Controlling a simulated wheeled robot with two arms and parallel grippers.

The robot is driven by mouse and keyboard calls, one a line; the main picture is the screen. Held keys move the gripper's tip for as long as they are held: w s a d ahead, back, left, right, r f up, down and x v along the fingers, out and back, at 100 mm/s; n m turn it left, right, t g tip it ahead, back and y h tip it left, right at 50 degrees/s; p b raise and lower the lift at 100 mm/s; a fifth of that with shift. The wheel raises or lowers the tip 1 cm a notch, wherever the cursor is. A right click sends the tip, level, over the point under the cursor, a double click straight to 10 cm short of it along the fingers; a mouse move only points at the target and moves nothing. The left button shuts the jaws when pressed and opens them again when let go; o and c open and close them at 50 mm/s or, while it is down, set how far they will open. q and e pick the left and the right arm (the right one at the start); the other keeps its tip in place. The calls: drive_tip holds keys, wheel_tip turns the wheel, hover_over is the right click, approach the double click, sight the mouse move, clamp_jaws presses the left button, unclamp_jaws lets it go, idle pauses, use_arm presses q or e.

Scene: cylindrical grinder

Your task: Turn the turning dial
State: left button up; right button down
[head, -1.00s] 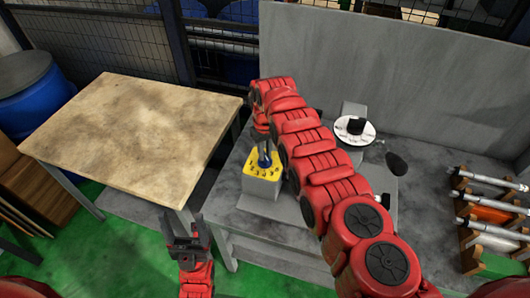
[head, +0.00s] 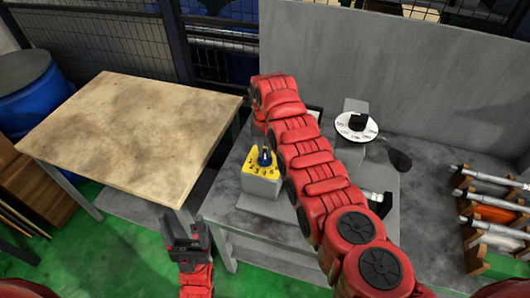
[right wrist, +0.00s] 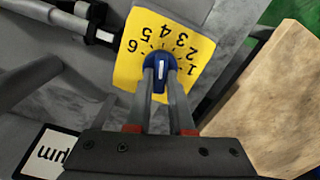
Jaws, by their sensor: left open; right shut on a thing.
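The turning dial is a blue knob with a white line on a yellow face (head: 262,165) numbered around one side, on top of a grey box (head: 260,188) on the grey table. In the right wrist view the blue knob (right wrist: 160,72) sits between the fingers of my right gripper (right wrist: 161,76), which is shut on it. The white line lies roughly along the fingers. In the head view my right gripper (head: 265,154) reaches down onto the knob, partly hidden by my arm. My left gripper (head: 186,232) is open and empty, low in front of the wooden table.
A wooden table (head: 130,125) stands at the left. The grey machine table (head: 290,233) also bears a white round dial (head: 356,126) and a dark handle (head: 398,155). A rack with metal cylindrical parts (head: 488,215) stands at the right. Green floor shows in front.

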drive_tip(key=shift+m, duration=0.3)
drive_tip(key=c, duration=0.8)
unclamp_jaws()
drive_tip(key=shift+r, duration=0.1)
drive_tip(key=shift+r+b, duration=0.25)
drive_tip(key=shift+b, duration=0.15)
wheel_tip(320, 180, up, 11)
drive_tip(key=b, duration=0.3)
wheel_tip(320, 180, up, 4)
drive_tip(key=r+p, duration=0.1)
drive_tip(key=p, duration=0.3)
hover_over(265, 154)
drive_tip(key=shift+w+r+p, duration=0.1)
drive_tip(key=shift+r+p, duration=0.3)
drive_tip(key=shift+p, duration=0.45)
drive_tip(key=shift+f, duration=0.1)
